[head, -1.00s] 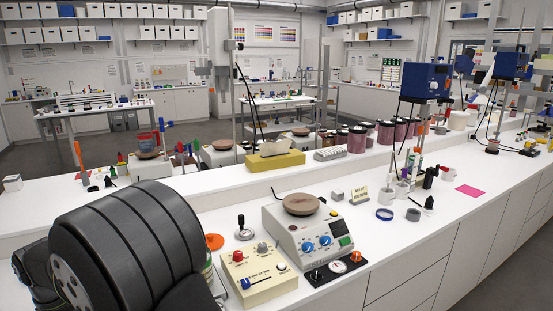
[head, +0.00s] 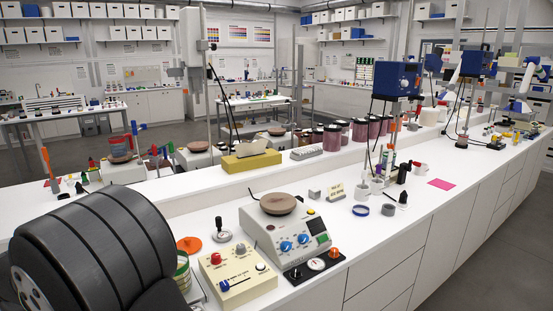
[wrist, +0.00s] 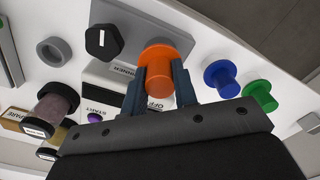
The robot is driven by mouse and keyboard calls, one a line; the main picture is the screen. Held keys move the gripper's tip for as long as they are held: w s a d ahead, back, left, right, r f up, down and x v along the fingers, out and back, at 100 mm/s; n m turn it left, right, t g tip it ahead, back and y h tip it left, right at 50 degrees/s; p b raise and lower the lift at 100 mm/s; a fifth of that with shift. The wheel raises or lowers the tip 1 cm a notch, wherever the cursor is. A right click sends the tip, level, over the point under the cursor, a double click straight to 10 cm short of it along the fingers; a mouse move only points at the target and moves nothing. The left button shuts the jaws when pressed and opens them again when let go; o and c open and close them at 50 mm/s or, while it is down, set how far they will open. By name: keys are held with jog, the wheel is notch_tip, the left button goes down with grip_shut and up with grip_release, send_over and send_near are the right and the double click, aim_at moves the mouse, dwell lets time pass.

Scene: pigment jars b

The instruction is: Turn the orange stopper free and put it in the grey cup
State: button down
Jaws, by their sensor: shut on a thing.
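In the wrist view my gripper (wrist: 160,74) is shut on the orange stopper (wrist: 166,54), with one dark finger on each side of it. The stopper has a wide round flange and a narrower round body. I cannot tell whether it is seated in something or free. A grey ring-like thing (wrist: 54,50), perhaps the grey cup, stands on the white surface to the left, apart from my gripper. In the head view my gripper is out of sight, and I cannot tell which small grey vessel is the cup.
In the wrist view a blue stopper (wrist: 220,77) and a green stopper (wrist: 259,95) are to the right. A black cap (wrist: 104,42) is close on the left, and a dark jar (wrist: 56,106) lower left. In the head view a cream control box (head: 238,275) stands near my arm.

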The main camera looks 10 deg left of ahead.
jog(key=c, duration=1.5)
grip_release()
jog(key=shift+n, duration=0.5)
jog(key=shift+c, duration=0.2)
jog(key=o, duration=0.5)
jog(key=shift+r, duration=0.1)
notch_tip(320, 180, up, 17)
jog(key=shift+r, duration=0.15)
